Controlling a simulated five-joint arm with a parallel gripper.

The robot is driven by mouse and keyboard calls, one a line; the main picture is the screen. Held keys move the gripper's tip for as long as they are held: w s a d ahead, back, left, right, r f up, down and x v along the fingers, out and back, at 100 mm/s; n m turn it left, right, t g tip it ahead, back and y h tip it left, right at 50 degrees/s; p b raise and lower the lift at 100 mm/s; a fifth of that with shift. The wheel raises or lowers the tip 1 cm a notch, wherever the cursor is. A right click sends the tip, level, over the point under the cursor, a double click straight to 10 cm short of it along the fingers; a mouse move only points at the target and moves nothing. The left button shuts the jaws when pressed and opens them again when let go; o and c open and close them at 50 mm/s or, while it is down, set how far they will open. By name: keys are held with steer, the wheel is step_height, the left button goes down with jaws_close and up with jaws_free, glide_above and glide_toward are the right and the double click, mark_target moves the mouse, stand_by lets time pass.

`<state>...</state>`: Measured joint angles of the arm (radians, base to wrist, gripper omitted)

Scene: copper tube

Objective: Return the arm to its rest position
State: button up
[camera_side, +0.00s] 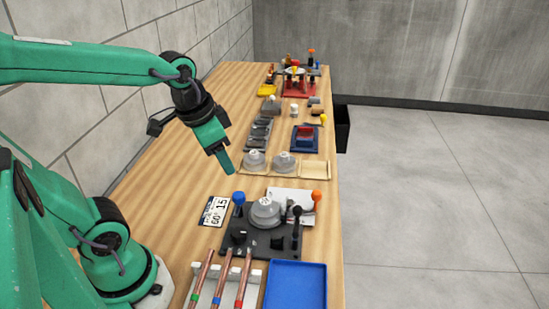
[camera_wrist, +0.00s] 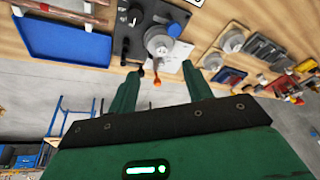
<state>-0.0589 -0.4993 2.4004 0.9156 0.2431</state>
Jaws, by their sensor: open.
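My gripper (camera_side: 225,160) is green and hangs above the wooden bench, pointing down, beyond the dark bending machine (camera_side: 265,245) and to its left. In the wrist view my gripper (camera_wrist: 160,90) shows two green fingers set apart with nothing between them. Several copper tubes (camera_side: 221,280) with green, blue and red bands lie side by side on a white rack (camera_side: 257,279) at the near end. The bending machine (camera_wrist: 125,35) also shows in the wrist view, with a grey round die and orange and dark knobs. My green arm reaches in from the left.
A blue tray (camera_side: 296,286) lies at the near right of the bench (camera_side: 170,185). A label card (camera_side: 215,211) lies left of the machine. More tools and a black bin (camera_side: 342,130) are farther back. A block wall runs along the left.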

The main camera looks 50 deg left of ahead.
steer(key=shift+s+d+r+n+t, duration=0.25)
steer(key=shift+s+r+n+t, duration=0.1)
steer(key=shift+s, duration=0.2)
steer(key=shift+s+d+r+n+t, duration=0.3)
steer(key=shift+s+n, duration=0.1)
steer(key=shift+s, duration=0.2)
steer(key=shift+s+d+r+n+t, duration=0.25)
steer(key=shift+s+r+n, duration=0.1)
steer(key=shift+s, duration=0.2)
